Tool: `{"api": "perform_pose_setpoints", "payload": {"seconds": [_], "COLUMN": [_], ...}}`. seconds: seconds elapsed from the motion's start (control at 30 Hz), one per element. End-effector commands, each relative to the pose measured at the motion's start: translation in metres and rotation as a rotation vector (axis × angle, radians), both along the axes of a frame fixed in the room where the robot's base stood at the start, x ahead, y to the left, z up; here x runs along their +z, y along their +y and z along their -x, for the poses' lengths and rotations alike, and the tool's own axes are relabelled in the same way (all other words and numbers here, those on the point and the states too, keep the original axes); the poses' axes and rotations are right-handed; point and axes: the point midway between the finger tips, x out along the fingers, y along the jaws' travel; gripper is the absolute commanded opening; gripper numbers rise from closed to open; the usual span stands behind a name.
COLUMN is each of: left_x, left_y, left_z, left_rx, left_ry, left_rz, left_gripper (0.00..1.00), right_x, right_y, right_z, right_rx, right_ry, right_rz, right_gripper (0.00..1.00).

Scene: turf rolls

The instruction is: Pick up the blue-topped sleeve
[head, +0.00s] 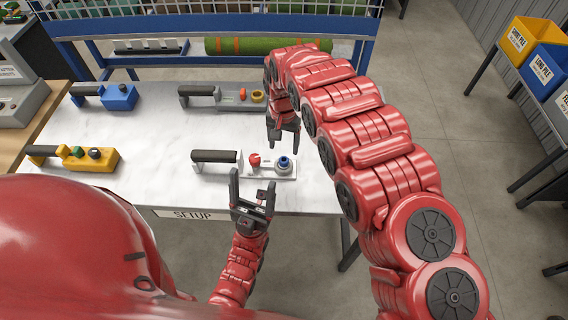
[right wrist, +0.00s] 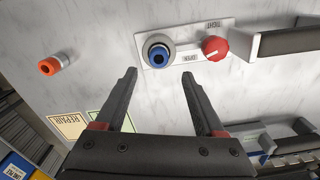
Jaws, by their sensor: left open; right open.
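The blue-topped sleeve (head: 285,161) stands upright at the right end of a white plate with a red knob (head: 254,160) and a black handle. In the right wrist view the sleeve (right wrist: 158,54) sits in a pale round collar, beside the red knob (right wrist: 215,47). My right gripper (head: 283,138) is open and empty, just behind the sleeve in the head view. In the right wrist view its fingertips (right wrist: 160,76) are apart, with the sleeve just beyond the gap. My left gripper (head: 252,188) is open and empty, near the table's front edge.
A grey fixture (head: 232,96), a blue one (head: 118,97) and a yellow one (head: 92,158) share the table. The tabletop between them is clear. Bins (head: 540,68) stand at the far right.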

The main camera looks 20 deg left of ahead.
Motion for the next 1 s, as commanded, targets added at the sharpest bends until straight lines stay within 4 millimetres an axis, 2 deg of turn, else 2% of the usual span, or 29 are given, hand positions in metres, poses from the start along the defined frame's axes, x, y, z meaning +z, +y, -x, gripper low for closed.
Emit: {"api": "perform_pose_setpoints", "payload": {"seconds": [0.17,0.33,0.53,0.77,1.0], "left_x": [0.012,0.031,0.034,0.033,0.033], "left_y": [0.000,0.000,0.000,0.000,0.000], "left_z": [0.000,0.000,0.000,0.000,0.000], "left_rx": [0.000,0.000,0.000,0.000,0.000], "left_ry": [0.000,0.000,0.000,0.000,0.000], "left_rz": [0.000,0.000,0.000,0.000,0.000], "left_gripper": [0.77,0.77,0.77,0.77,0.77], "right_x": [-0.008,-0.030,-0.051,-0.053,-0.053], "right_y": [-0.001,-0.004,-0.003,-0.003,-0.003], "right_z": [0.003,0.008,0.007,0.006,0.006], "right_rx": [0.000,0.000,0.000,0.000,0.000], "right_ry": [0.003,0.005,0.001,0.000,-0.001], "right_rz": [0.001,0.002,-0.001,-0.001,-0.001], "right_gripper": [0.71,0.71,0.71,0.71,0.30]}}
